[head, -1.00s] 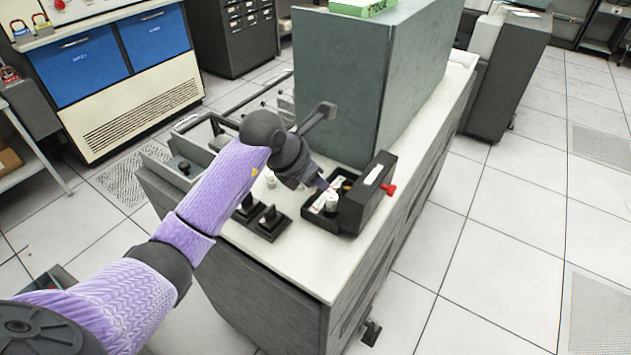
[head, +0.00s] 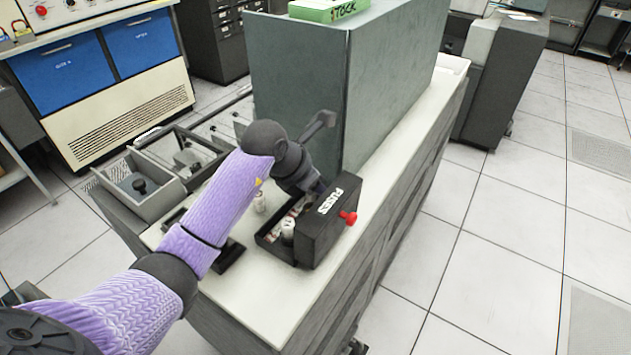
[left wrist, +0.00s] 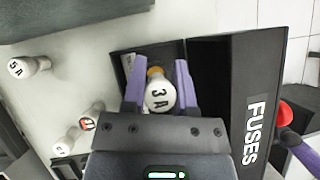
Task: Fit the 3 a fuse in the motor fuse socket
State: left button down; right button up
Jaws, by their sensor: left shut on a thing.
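In the left wrist view, a white fuse (left wrist: 158,97) marked 3 A sits between the two purple fingers of my left gripper (left wrist: 160,85), which is shut on it. The gripper is over the open tray of the black fuse box (left wrist: 225,90), beside its upright lid. In the head view, my left gripper (head: 311,190) is at the fuse box (head: 318,228), with its fingertips largely hidden. A white fuse (head: 287,229) shows at the near end of the tray. I cannot pick out the motor socket. My right gripper is not in view.
A fuse marked 5 A (left wrist: 28,66) and more white fuses (left wrist: 66,146) show left of the box. A tall grey cabinet (head: 300,90) stands behind it on the white worktop (head: 335,270). Open grey trays (head: 140,188) lie at the left.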

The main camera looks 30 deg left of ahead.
aim_at(310, 198)
pick_arm(q)
jog(key=shift+f+b, duration=1.55)
jog(key=shift+f, duration=0.6)
jog(key=shift+s, duration=0.1)
jog(key=shift+c, duration=1.6)
grip_release()
jog(key=shift+d+f, duration=0.1)
jog(key=p+v, duration=0.1)
jog(key=v, duration=0.9)
jog(key=shift+a+p, duration=0.25)
jog(key=shift+p, duration=0.1)
